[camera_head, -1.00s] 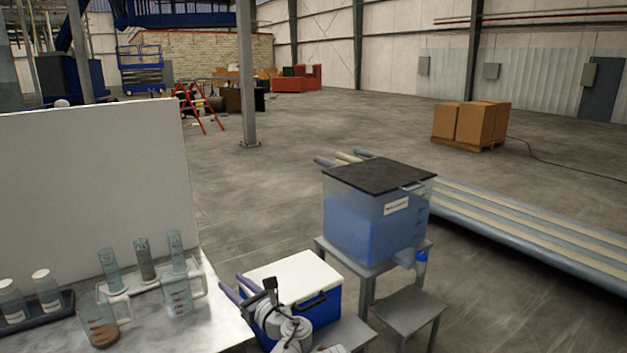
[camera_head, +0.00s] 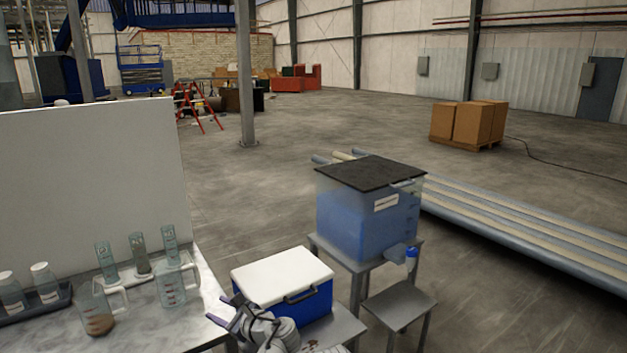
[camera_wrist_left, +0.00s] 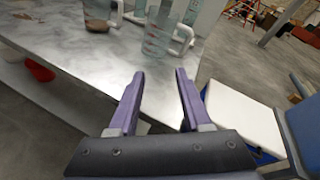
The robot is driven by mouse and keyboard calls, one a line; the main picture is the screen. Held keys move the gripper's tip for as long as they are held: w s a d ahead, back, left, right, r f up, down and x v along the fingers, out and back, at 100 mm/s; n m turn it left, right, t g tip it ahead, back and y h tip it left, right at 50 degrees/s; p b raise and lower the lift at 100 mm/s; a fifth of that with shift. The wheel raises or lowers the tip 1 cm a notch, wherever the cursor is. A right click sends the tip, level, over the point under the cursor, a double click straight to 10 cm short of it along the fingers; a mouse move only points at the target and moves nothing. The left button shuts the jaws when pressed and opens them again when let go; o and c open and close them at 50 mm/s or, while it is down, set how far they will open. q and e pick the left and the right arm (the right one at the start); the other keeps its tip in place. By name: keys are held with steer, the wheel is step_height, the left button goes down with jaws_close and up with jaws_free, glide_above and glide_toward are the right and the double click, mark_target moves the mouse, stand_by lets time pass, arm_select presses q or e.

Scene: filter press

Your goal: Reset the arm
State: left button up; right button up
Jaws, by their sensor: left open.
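My left gripper (camera_head: 223,309) is at the bottom centre of the head view, between the marble table's corner and the blue-and-white cooler. Its two purple fingers are apart with nothing between them. In the left wrist view the open fingers (camera_wrist_left: 160,76) point toward the table edge and a glass beaker with a handle (camera_wrist_left: 160,32), apart from it. My left arm runs down out of the head view in front of the cooler. My right gripper is in neither view.
The marble table (camera_head: 205,335) holds beakers (camera_head: 172,284), cylinders and a rack of bottles in front of a white panel (camera_head: 90,190). The cooler (camera_head: 283,275) stands close right of my gripper. A blue liquid tank (camera_head: 365,220) sits on a stand; a low stool (camera_head: 400,303) is beside it.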

arm_select(q)
steer(key=s+f+n+g+h, duration=0.7)
steer(key=s+f+n, duration=0.3)
steer(key=f+n, duration=0.45)
steer(key=s+d+f+n+g+h+b, duration=0.1)
steer(key=s+d+f+h+b, duration=0.1)
steer(key=s+d+f+b, duration=0.5)
steer(key=s+d+f+n+g+h+b, duration=0.1)
steer(key=s+d+f+n+g+b, duration=0.3)
steer(key=d, duration=0.6)
step_height(320, 180, up, 18)
steer(key=m+t+p, duration=0.2)
steer(key=p, duration=1.7)
steer(key=shift+w+t+h+p, duration=0.3)
steer(key=shift+w+p, duration=0.05)
steer(key=shift+w, duration=0.05)
steer(key=shift+a, duration=0.1)
